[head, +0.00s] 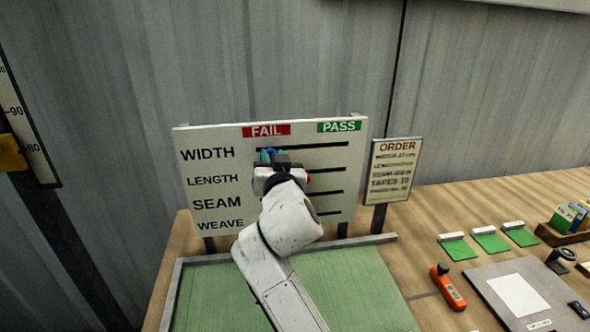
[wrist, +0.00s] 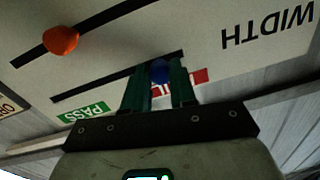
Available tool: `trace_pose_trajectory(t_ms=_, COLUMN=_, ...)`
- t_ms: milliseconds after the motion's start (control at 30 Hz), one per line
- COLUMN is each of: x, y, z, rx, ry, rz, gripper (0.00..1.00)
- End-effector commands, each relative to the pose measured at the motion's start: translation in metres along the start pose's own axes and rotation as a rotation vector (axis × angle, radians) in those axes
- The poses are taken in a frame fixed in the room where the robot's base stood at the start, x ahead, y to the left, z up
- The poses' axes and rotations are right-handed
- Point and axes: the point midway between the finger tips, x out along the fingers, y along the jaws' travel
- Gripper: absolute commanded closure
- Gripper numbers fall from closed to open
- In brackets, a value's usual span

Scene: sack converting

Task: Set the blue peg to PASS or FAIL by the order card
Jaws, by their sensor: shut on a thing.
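The white check board (head: 240,215) stands upright at the back, with a red FAIL label (head: 266,130) on the left and a green PASS label (head: 339,126) on the right. The blue peg (head: 270,151) is in the WIDTH row's slot, near its FAIL end. My gripper (head: 266,157) is at this row, its green fingers shut on the blue peg (wrist: 160,72), as the upside-down wrist view shows. The order card (head: 396,172) stands right of the board; its heading ORDER is readable, but its small lines are too blurred to read surely.
An orange peg (wrist: 61,40) sits in the neighbouring LENGTH slot. My arm hides parts of the lower rows. A green mat (head: 345,285) lies before the board. An orange tool (head: 447,288), green cards (head: 457,248) and a grey clipboard (head: 490,285) lie on the right.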

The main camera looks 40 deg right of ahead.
Motion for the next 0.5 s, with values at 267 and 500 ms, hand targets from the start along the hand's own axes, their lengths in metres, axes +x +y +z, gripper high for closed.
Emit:
trace_pose_trajectory(t_ms=267, x=0.0003, y=-0.0127, z=0.0022, rx=0.001, ry=-0.002, rz=0.0, gripper=1.0)
trace_pose_trajectory(t_ms=500, x=0.0001, y=-0.0136, z=0.0022, rx=0.001, ry=-0.002, rz=-0.003, gripper=0.67)
